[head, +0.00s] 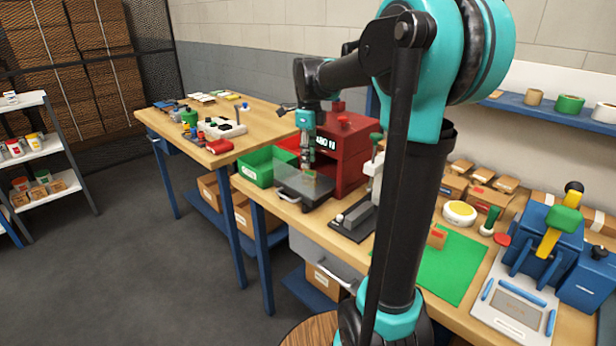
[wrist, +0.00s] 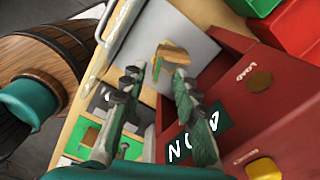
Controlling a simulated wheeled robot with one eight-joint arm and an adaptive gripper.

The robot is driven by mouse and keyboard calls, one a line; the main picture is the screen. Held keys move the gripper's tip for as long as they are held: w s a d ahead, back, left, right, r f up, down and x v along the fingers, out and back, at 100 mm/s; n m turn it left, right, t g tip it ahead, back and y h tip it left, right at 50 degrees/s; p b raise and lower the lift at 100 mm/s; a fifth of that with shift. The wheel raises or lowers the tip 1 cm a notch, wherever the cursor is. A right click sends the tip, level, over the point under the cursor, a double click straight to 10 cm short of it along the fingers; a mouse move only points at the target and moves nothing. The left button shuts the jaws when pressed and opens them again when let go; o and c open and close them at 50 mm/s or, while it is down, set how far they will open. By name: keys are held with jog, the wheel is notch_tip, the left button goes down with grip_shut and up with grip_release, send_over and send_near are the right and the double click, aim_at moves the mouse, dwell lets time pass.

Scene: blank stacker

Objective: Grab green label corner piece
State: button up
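The corner piece (wrist: 175,54) is a small light-wood block with a green strip on one side. In the wrist view it lies on a grey plate (wrist: 193,34) beside the red machine (wrist: 232,75). My gripper (wrist: 157,74) is open, with its two fingers apart and their tips close to the piece, one towards each side. I cannot tell whether either finger touches it. In the head view my gripper (head: 309,170) points down over the grey tray (head: 303,190) in front of the red machine (head: 346,150); the piece is too small to make out there.
A green bin (head: 256,168) stands left of the tray. A dark fixture (head: 354,218) stands to its right. A wooden barrel shows in the wrist view (wrist: 38,62).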

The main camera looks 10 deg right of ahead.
jog(key=shift+s+d+f, duration=0.1)
jog(key=shift+f, duration=1.4)
jog(key=shift+s+f, duration=0.1)
jog(key=shift+f, duration=1.4)
grip_shut()
